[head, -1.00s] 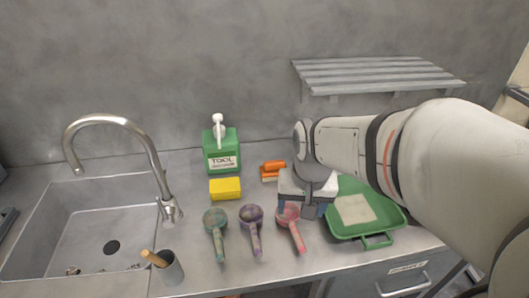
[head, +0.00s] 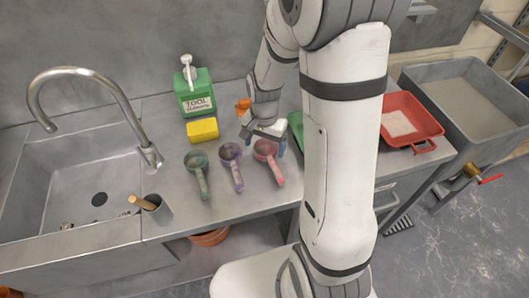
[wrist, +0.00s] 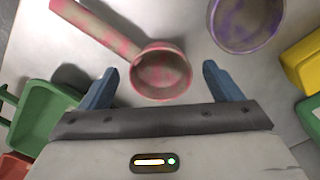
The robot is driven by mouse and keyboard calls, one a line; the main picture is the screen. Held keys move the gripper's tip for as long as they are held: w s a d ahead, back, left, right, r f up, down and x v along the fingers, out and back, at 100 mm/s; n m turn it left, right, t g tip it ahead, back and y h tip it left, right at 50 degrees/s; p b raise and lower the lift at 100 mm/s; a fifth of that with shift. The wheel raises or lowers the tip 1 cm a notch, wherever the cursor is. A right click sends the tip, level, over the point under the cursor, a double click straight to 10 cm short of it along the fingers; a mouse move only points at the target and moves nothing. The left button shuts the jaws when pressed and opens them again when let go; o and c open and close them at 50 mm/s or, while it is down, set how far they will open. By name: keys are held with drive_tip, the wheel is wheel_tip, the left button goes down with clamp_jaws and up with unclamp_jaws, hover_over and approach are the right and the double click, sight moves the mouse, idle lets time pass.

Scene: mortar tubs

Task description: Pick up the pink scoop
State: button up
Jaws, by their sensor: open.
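The pink scoop (head: 266,153) lies on the steel counter, rightmost of three scoops, its handle towards the front edge. It is grey with pink smears. In the wrist view the scoop's bowl (wrist: 161,73) is just ahead of and between the fingertips, and its handle runs to the upper left. My gripper (wrist: 158,80) is open and empty, its two blue fingers on either side of the bowl. In the head view my gripper (head: 262,138) is at the far side of the bowl. Whether the fingers touch the scoop cannot be told.
A purple-smeared scoop (head: 230,153) and a green-smeared scoop (head: 197,162) lie to the left. A yellow sponge (head: 202,129), a green jug (head: 195,95) and an orange-handled brush (head: 243,105) are behind. A green tray (head: 295,122) is partly hidden by my arm; a red tray (head: 411,119) is further right.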

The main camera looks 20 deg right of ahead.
drive_tip(key=shift+f, duration=1.25)
drive_tip(key=shift+c, duration=0.5)
drive_tip(key=c, duration=1)
drive_tip(key=shift+c, duration=0.2)
drive_tip(key=shift+r, duration=0.15)
